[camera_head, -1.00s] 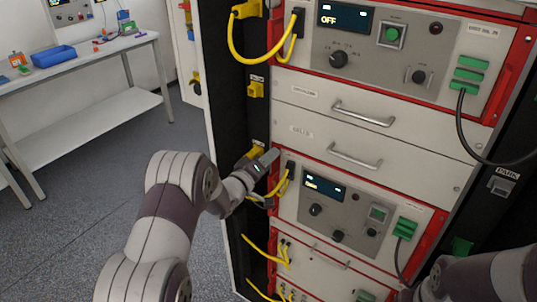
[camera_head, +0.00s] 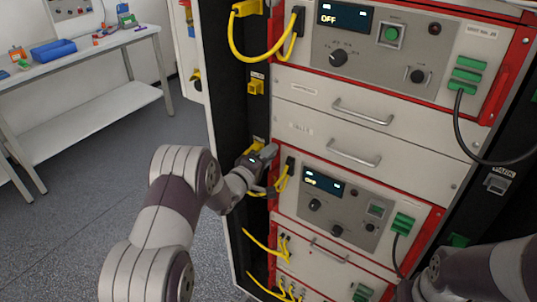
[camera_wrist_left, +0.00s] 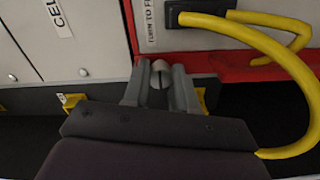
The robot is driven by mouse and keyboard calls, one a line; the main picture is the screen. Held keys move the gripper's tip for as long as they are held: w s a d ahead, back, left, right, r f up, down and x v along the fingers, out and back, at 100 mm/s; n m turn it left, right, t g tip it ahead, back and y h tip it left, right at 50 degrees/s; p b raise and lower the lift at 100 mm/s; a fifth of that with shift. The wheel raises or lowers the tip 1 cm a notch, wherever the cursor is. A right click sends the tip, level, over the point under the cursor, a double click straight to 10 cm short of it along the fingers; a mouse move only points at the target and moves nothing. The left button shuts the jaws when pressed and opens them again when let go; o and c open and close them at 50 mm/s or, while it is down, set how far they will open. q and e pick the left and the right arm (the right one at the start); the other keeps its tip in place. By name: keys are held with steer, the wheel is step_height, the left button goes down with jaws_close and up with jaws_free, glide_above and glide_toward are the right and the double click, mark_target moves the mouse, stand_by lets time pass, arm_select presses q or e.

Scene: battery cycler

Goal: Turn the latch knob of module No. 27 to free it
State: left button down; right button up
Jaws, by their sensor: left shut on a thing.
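My left gripper (camera_head: 268,156) is at the upper left corner of the red-framed middle module (camera_head: 345,205) in the rack. In the left wrist view its two fingers (camera_wrist_left: 160,88) are closed around a small grey latch knob (camera_wrist_left: 160,72), whose rounded, slotted end shows between the tips. A label starting "TURN TO F" (camera_wrist_left: 150,20) is on the panel beside it. The module number is not readable. In the head view the gripper hides the knob. My right arm shows at the lower right; its gripper is not visible.
Yellow cables (camera_head: 282,180) loop close to the left gripper, and one (camera_wrist_left: 285,60) curves right of it in the wrist view. Above are drawers with bar handles (camera_head: 355,152) and another red-framed unit (camera_head: 400,50). A black cable (camera_head: 462,130) hangs at right. Floor left is clear.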

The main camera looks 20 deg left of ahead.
arm_select(q)
steer(key=shift+f, duration=0.1)
steer(key=c, duration=0.9)
jaws_free()
steer(key=b+v, duration=0.1)
steer(key=v, duration=1.1)
steer(key=shift+s, duration=0.35)
steer(key=shift+a, duration=0.1)
